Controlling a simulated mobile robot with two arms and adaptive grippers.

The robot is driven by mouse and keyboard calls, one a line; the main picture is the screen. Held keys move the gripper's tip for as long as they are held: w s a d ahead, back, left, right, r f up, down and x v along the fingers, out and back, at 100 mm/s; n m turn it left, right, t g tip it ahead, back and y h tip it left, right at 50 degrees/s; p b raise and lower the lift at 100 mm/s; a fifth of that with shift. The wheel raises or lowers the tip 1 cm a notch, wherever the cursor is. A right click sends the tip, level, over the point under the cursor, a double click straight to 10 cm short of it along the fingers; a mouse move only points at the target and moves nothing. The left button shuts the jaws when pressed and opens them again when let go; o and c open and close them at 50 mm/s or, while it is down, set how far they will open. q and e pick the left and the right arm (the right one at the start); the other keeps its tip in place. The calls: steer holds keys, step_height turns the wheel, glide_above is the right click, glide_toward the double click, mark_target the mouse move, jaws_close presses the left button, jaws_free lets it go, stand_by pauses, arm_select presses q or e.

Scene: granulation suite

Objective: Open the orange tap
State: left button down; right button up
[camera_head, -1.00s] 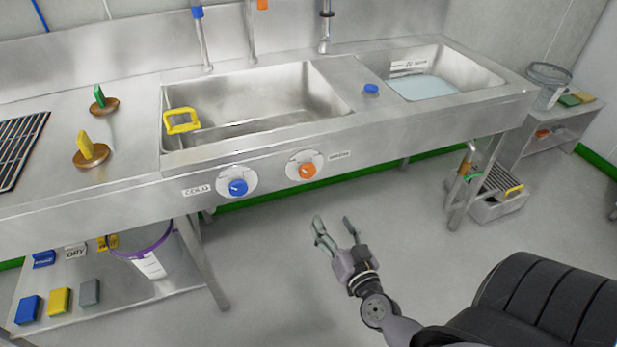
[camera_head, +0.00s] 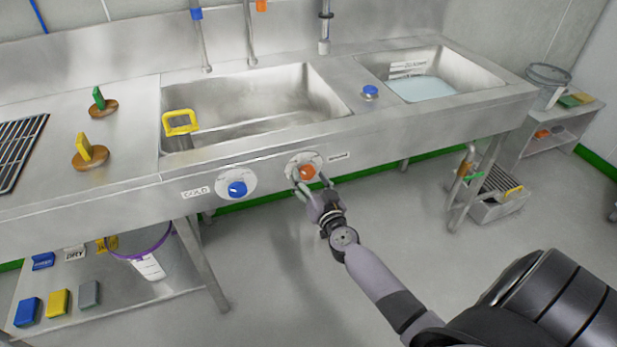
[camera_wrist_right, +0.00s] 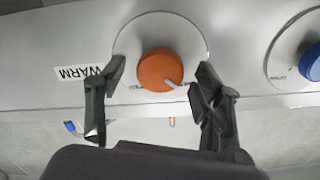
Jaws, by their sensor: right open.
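The orange tap (camera_head: 307,172) is a round knob on a pale disc on the front panel of the sink unit. My right gripper (camera_head: 306,186) is right at it, its fingers reaching up to the knob's sides. In the right wrist view the orange knob (camera_wrist_right: 160,69) lies between and just beyond the two fingertips (camera_wrist_right: 158,80). The fingers are open, with gaps visible on both sides of the knob. A label reading WARM (camera_wrist_right: 78,73) is beside its disc. My left gripper is not in view.
A blue knob (camera_head: 237,189) with a COLD label sits left of the orange one. The steel sink basin (camera_head: 255,105) is above. A low shelf (camera_head: 190,281) with a bucket and sponges stands lower left. Open floor lies below the panel.

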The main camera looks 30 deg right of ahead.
steer(key=shift+w+d, duration=0.1)
steer(key=shift+w, duration=0.45)
steer(key=shift+c, duration=0.6)
steer(key=c, duration=1)
